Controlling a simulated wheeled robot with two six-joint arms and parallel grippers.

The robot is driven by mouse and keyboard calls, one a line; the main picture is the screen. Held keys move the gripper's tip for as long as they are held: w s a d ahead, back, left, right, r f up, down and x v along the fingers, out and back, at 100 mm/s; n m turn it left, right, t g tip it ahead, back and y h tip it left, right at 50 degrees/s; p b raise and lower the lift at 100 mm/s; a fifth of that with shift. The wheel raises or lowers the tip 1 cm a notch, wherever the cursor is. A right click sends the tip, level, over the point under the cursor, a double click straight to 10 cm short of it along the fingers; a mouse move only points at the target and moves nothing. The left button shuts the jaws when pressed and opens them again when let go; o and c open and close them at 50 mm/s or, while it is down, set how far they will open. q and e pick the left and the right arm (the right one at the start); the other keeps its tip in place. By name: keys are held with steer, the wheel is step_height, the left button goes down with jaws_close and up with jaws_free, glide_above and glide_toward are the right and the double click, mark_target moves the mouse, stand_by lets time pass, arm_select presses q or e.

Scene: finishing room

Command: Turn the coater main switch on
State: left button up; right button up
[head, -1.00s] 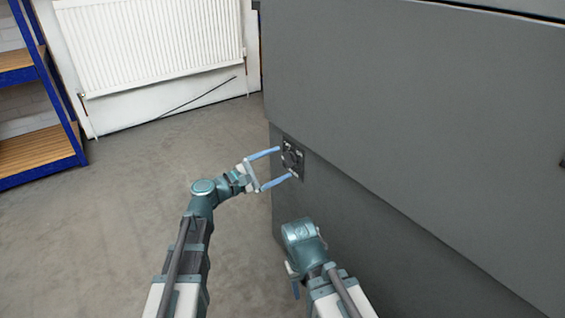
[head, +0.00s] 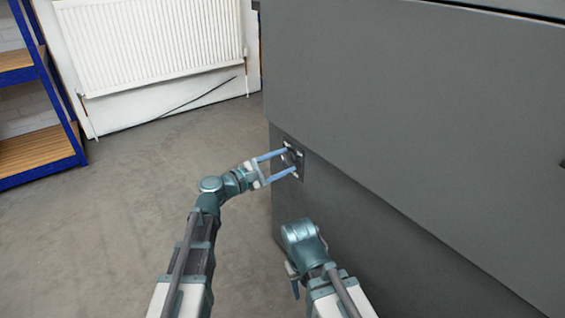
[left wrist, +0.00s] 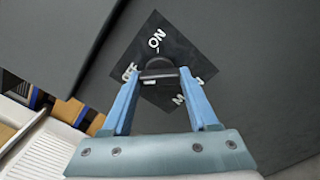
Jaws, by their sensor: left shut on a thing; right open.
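In the head view the plate (head: 300,172) sits on the grey cabinet's side. My left gripper (head: 291,161) is shut on the knob; in the left wrist view its blue fingers (left wrist: 160,80) stand on either side of it. My right gripper (head: 293,284) is open and empty, low beside the cabinet, partly hidden by its own wrist.
The large grey coater cabinet (head: 420,120) fills the right side, its upper part overhanging the lower panel. A white radiator (head: 150,45) and a blue shelf rack (head: 62,100) stand at the back left. The floor (head: 100,230) to the left is clear.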

arm_select(q)
steer(key=shift+c, duration=0.6)
steer(key=shift+m, duration=8.9)
steer(key=o, duration=1.4)
